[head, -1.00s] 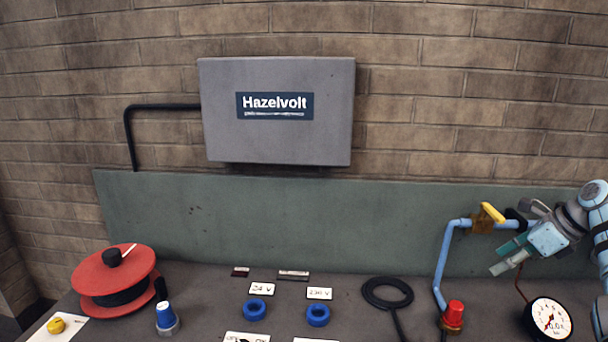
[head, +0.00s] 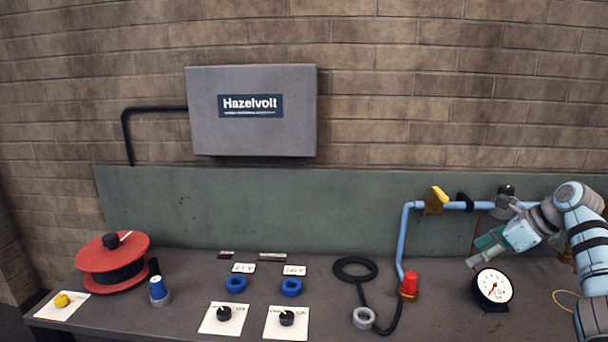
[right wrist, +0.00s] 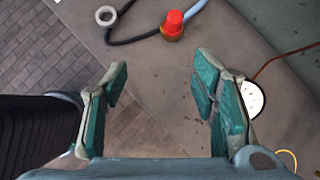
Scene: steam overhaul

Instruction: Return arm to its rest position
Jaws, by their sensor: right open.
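My right gripper (head: 481,252) is open and empty. In the head view it is in front of the light-blue pipe, just above the pressure gauge (head: 493,287); I cannot tell its exact distance from either. In the right wrist view the spread teal finger pads (right wrist: 160,88) have nothing between them, with the bench top beyond. My right arm (head: 585,235) comes in from the right edge and bends down to the gripper. My left arm and gripper are not in view.
A blue pipe (head: 402,240) with a yellow-handled valve (head: 440,195) and red cap (head: 410,282) stands left of the gripper. A black hose (head: 356,268), blue rings, knobs and a red reel (head: 113,258) lie further left.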

